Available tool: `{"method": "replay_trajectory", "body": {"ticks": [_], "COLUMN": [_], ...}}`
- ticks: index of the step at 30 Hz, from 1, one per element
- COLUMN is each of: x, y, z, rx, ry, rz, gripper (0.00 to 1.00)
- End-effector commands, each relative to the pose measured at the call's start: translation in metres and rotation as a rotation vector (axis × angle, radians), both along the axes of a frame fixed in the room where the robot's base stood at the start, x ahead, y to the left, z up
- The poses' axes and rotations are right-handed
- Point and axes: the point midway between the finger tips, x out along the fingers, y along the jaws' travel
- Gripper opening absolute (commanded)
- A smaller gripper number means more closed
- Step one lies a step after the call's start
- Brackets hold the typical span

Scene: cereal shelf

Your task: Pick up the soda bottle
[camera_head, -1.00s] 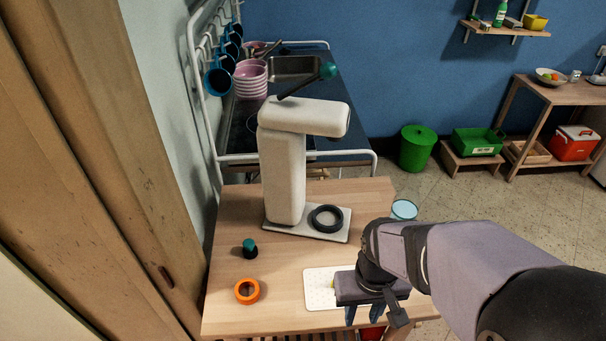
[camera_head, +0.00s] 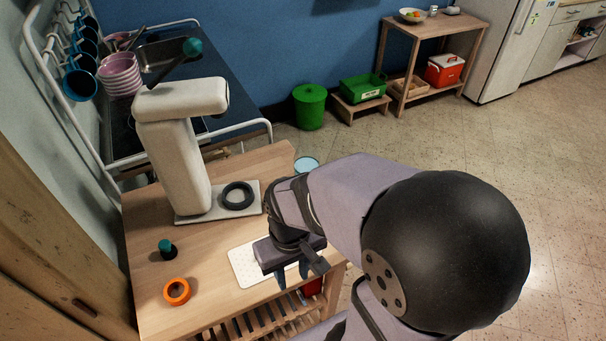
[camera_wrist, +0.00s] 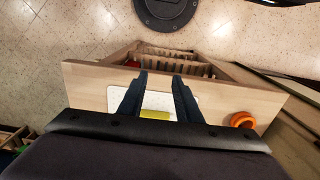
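I cannot make out a soda bottle in the current views. My gripper (camera_head: 293,272) is over the front right part of the wooden table, above a white perforated board (camera_head: 243,268). In the wrist view my gripper (camera_wrist: 159,77) is open, with its two dark fingers apart and nothing held. A small yellow thing (camera_wrist: 155,114) shows low between the fingers, over the white board. A red thing (camera_head: 312,288), too hidden to identify, shows below the table's right edge; a red patch (camera_wrist: 133,64) also shows in the wrist view.
An orange ring (camera_head: 177,291) and a dark, teal-topped piece (camera_head: 167,248) are on the wooden table (camera_head: 210,262). A white appliance (camera_head: 178,150) with a black ring (camera_head: 237,195) stands behind. A pale blue-rimmed cup (camera_head: 306,164) is at the right edge. Open floor lies right.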

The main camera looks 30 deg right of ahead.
Motion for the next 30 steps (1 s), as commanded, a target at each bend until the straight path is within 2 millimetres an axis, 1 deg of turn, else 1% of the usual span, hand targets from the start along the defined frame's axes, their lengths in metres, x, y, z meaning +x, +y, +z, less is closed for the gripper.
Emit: {"method": "replay_trajectory", "body": {"ticks": [12, 17, 18, 26, 29, 30], "x": [0.0000, 0.0000, 0.0000, 0.0002, 0.0041, 0.0082], "y": [0.0000, 0.0000, 0.0000, 0.0002, 0.0029, 0.0054], "z": [0.0000, 0.0000, 0.0000, 0.0000, -0.0010, -0.0017], "rx": [0.000, 0.000, 0.000, 0.000, 0.008, 0.015], "ry": [0.000, 0.000, 0.000, 0.000, -0.011, -0.023], "rz": [0.000, 0.000, 0.000, -0.001, -0.010, -0.020], "gripper": [0.31, 0.69, 0.74, 0.74, 0.74, 0.74]}}
